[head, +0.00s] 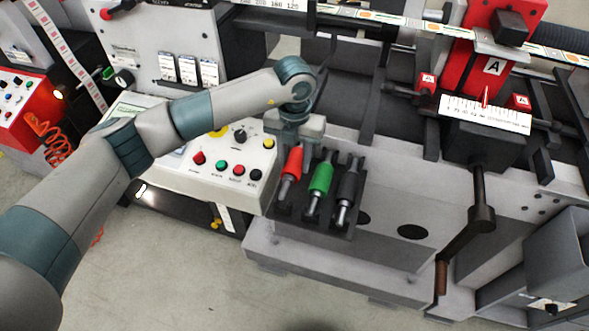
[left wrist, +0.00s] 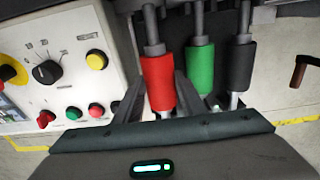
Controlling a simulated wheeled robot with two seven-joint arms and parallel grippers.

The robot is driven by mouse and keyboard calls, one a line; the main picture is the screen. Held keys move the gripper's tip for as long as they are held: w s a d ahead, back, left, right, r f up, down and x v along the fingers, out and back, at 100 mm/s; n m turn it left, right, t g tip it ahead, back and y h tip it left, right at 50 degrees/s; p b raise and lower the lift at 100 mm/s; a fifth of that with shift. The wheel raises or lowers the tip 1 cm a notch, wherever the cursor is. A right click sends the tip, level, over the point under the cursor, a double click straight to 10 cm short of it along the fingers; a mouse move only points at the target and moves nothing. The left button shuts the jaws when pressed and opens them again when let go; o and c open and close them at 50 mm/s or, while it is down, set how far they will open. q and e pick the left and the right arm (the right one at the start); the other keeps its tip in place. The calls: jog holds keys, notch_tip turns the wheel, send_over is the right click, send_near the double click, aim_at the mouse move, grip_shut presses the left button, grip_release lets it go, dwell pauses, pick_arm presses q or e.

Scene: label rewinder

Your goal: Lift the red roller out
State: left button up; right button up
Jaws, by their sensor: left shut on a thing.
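The red roller (head: 292,164) is at the left end of a dark rack (head: 318,228), beside the green roller (head: 321,178) and the black roller (head: 349,186). My left gripper (head: 301,143) is over the upper end of the red roller and partly hides it. In the left wrist view, the fingers of my left gripper (left wrist: 157,76) are on both sides of the red roller (left wrist: 159,84), shut on it. Its metal shaft lines up with the rack; I cannot tell whether it is clear of its seat. My right gripper is not in view.
A control panel (head: 185,172) with buttons and knobs stands close to the left of the rack. The green roller (left wrist: 200,70) is close beside the right finger.

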pick_arm(q)
jog(key=s+d+r+b, duration=0.4)
jog(key=s+d+r, duration=0.2)
jog(key=s, duration=0.3)
jog(key=shift+s+d+r, duration=0.25)
jog(key=shift+s+r, duration=0.1)
jog(key=shift+r, duration=0.45)
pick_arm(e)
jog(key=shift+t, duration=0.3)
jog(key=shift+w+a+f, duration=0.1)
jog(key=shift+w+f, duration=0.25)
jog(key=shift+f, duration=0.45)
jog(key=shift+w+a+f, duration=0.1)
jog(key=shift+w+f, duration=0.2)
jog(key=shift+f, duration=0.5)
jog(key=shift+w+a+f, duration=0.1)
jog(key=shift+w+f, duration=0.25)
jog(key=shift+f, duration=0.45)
